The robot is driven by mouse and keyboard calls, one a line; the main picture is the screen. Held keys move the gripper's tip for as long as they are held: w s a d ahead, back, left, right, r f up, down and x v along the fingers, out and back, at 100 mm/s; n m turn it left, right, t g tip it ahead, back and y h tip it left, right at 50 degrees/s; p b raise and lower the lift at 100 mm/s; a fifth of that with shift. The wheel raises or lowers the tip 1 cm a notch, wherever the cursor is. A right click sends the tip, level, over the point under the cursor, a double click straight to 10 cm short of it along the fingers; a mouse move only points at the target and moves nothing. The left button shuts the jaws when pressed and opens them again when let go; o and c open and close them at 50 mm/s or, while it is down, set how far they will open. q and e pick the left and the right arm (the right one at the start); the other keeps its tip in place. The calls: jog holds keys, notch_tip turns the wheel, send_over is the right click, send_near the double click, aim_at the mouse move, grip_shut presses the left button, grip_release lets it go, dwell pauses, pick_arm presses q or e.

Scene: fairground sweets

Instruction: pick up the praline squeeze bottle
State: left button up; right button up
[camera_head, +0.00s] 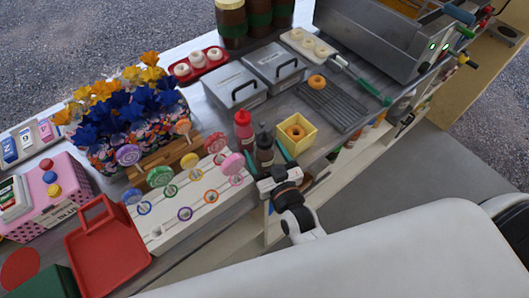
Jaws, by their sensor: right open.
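Two squeeze bottles stand upright near the counter's front edge. One is red (243,132). The other is dark brown (264,148) and looks like the praline squeeze bottle, though I cannot read a label. My right gripper (267,157) is open at the brown bottle, with one teal-edged finger on each side of it in the picture. I cannot tell whether the fingers touch it. The lower part of the brown bottle is hidden by the gripper. My left gripper is not in view.
A yellow box with a doughnut (308,141) stands close to the right finger. A white lollipop stand (208,204) is close on the left. Steel lidded containers (235,84) and a cooling rack (333,106) lie behind. A red tray (106,252) is at the lower left.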

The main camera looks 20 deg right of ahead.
jog(key=w, duration=0.3)
jog(key=shift+w+f, duration=0.1)
jog(key=shift+w, duration=0.1)
jog(key=shift+s, duration=0.1)
jog(key=shift+c, duration=0.3)
jog(key=c, duration=0.7)
jog(key=shift+p, duration=0.3)
jog(key=shift+a+r+p, duration=0.1)
jog(key=shift+r+p, duration=6.6)
jog(key=shift+r, duration=2.35)
